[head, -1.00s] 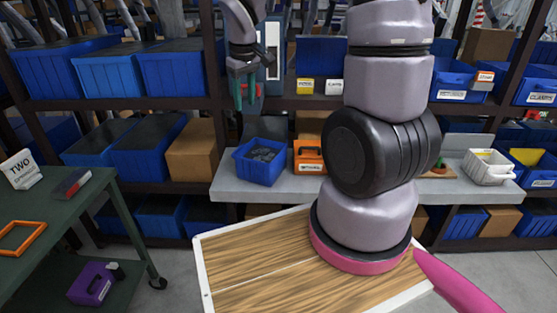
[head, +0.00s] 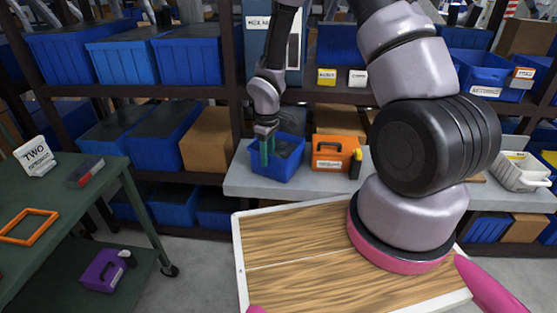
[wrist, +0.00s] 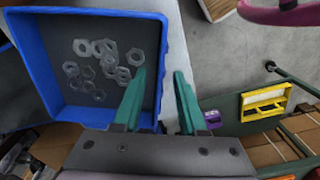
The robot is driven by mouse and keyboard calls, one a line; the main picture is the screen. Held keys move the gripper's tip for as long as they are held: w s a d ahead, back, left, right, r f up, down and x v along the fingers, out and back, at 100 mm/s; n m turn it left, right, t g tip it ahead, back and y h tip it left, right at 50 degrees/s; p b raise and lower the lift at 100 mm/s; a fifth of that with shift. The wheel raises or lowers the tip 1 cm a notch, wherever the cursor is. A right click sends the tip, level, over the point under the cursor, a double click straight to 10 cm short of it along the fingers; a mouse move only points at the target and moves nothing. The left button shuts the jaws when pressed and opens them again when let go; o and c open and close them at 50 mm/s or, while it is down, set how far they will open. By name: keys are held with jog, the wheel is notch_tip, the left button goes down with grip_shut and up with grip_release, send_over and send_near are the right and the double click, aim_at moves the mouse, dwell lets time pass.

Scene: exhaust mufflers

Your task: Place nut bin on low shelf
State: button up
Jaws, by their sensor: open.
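The nut bin (head: 285,165) is a blue open-topped box on the grey shelf, just left of an orange case. In the wrist view the nut bin (wrist: 45,62) holds several grey hex nuts (wrist: 100,62) on its dark floor. My gripper (head: 267,150) reaches down at the bin's left front side in the head view. In the wrist view my gripper (wrist: 162,80) has its green fingers apart, with the bin's right wall running up between them. One finger is over the inside of the bin, the other outside it. Contact with the wall cannot be told.
The orange case (head: 334,153) stands close on the right of the bin on the grey shelf (head: 250,187). Blue bins and a cardboard box (head: 207,140) fill the racks. A green cart (head: 85,205) stands at left, with a purple caddy (head: 103,272) on its lower deck.

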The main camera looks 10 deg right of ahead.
aim_at(268, 175)
notch_tip(268, 175, down, 5)
jog(key=shift+w+a+f, duration=0.1)
jog(key=shift+w+a, duration=0.05)
grip_shut()
dwell(1.5)
